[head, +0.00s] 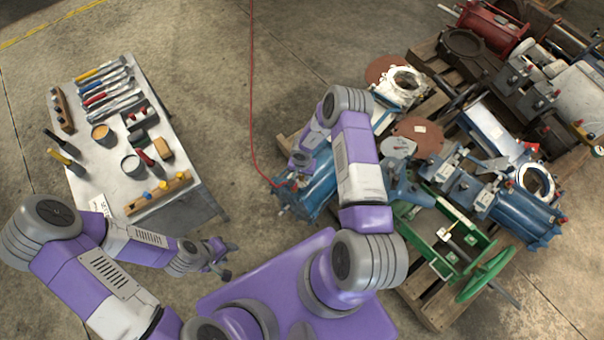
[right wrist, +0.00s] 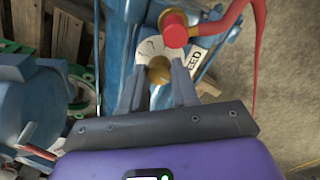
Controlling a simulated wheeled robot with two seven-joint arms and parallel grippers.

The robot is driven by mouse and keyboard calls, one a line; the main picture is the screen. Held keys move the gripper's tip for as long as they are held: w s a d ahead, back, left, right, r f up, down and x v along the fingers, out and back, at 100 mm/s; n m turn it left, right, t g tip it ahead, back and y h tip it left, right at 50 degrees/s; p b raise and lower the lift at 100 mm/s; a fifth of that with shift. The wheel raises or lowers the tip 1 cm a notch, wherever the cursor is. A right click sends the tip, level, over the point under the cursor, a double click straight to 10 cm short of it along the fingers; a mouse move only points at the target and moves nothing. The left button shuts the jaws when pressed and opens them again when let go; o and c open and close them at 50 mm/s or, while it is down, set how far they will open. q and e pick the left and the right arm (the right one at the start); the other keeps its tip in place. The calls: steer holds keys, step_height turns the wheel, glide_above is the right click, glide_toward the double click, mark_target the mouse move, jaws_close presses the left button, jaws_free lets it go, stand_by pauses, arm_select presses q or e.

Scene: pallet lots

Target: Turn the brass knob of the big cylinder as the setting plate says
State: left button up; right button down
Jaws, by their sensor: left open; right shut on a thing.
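The big blue cylinder (head: 316,190) lies at the left edge of the pallet, partly hidden by my right arm. In the right wrist view the brass knob (right wrist: 159,70) sits in front of a round pale dial plate (right wrist: 149,47) with dark marks. My right gripper (right wrist: 157,84) is shut on the knob, a finger on each side. A white plate (right wrist: 194,58) beside the dial shows the letters "EED"; the rest is hidden. I cannot read a setting. My left gripper (head: 224,257) is open and empty, low beside the workbench.
A red fitting (right wrist: 175,28) with a red hose (right wrist: 234,22) is close above the knob. The workbench (head: 185,209) at left holds tools and cups. Other machine parts, including a green frame (head: 416,232) and handwheel (head: 487,270), crowd the pallet. Floor between bench and pallet is clear except the hose.

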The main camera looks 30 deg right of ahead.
steer(key=m+p, duration=0.1)
steer(key=m, duration=1)
steer(key=shift+m+g, duration=0.4)
steer(key=m+p, duration=0.1)
steer(key=m, duration=1)
steer(key=shift+w+m+y, duration=0.1)
steer(key=shift+m+y, duration=0.2)
steer(key=shift+y, duration=0.1)
steer(key=c, duration=0.8)
jaws_free()
steer(key=shift+c, duration=0.2)
